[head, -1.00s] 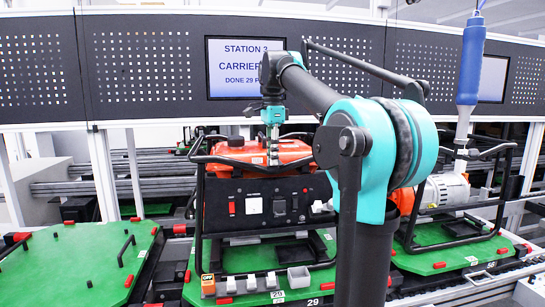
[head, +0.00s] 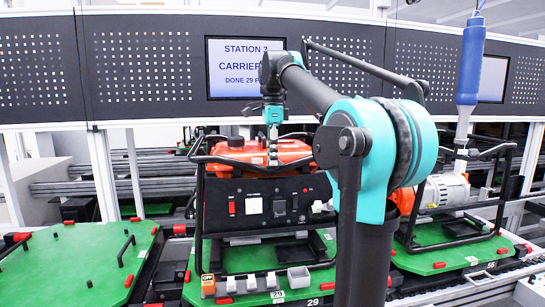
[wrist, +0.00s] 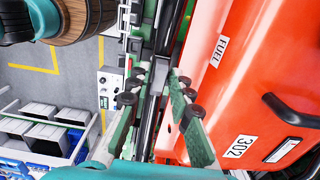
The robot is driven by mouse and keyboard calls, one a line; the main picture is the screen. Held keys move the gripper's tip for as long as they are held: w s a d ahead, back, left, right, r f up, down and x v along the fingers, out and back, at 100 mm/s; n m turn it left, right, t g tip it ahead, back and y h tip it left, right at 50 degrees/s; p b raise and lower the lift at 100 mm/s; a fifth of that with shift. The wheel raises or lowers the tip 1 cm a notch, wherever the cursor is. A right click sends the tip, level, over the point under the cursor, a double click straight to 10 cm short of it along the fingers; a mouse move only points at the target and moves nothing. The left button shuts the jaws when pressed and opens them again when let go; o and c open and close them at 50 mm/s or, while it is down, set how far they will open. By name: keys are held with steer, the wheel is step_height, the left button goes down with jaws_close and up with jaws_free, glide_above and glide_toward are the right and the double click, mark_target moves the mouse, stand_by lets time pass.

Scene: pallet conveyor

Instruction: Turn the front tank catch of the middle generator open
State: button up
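The middle generator (head: 265,205) stands upright in a black tube frame on a green pallet, with an orange tank (head: 232,152) on top. My gripper (head: 273,152) points down at the front edge of the tank. In the wrist view my gripper (wrist: 158,82) has its two fingers apart. The orange tank (wrist: 225,95), labelled FUEL and 302, lies just right of the right finger. Dark and pale bars show between the fingers, below them. I cannot clearly make out the front catch or whether a finger touches it.
The generator's black frame bar (head: 205,163) runs around the tank near my gripper. A second generator (head: 445,190) stands to the right, under a hanging blue tool (head: 470,70). An empty green pallet (head: 75,260) is at the left. A screen (head: 245,68) hangs behind.

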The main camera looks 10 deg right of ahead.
steer(key=shift+o, duration=0.9)
steer(key=shift+r, duration=0.15)
step_height(320, 180, up, 12)
steer(key=shift+f, duration=0.2)
